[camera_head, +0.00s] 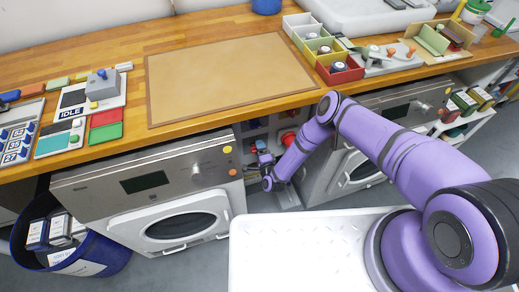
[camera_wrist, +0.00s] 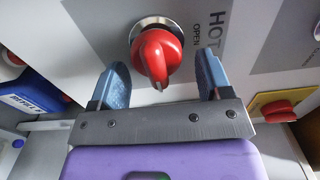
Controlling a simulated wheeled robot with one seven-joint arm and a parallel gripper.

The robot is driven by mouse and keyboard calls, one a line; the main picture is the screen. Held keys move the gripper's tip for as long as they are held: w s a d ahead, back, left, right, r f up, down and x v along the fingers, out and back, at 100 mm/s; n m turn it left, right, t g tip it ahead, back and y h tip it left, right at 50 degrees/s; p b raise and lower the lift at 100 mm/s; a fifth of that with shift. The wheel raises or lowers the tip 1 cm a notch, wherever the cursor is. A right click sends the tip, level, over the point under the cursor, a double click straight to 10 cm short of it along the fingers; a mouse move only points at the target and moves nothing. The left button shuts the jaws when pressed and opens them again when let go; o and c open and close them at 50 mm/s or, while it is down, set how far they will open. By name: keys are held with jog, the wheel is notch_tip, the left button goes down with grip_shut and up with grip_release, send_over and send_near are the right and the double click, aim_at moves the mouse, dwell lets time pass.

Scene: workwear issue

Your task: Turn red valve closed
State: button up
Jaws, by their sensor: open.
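A red valve (camera_wrist: 157,55) with a rounded lever handle sits on a round metal base on a pale panel in the wrist view. The panel beside it reads HOT and OPEN. The handle points down and slightly right in the picture. My gripper (camera_wrist: 161,78) is open, with one blue fingertip on each side of the handle and visible gaps on both sides. In the head view my gripper (camera_head: 265,153) is down in the gap between two washing machines. A red knob (camera_head: 288,138) shows close by there; I cannot tell if it is the same valve.
The wrist view shows another red handle on a yellow plate (camera_wrist: 278,106) at right and a blue-labelled box (camera_wrist: 30,102) at left. The wooden counter (camera_head: 135,58) overhangs the gap. Washing machines (camera_head: 150,185) (camera_head: 345,172) flank it.

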jog(key=v, duration=1)
jog(key=shift+s, duration=0.25)
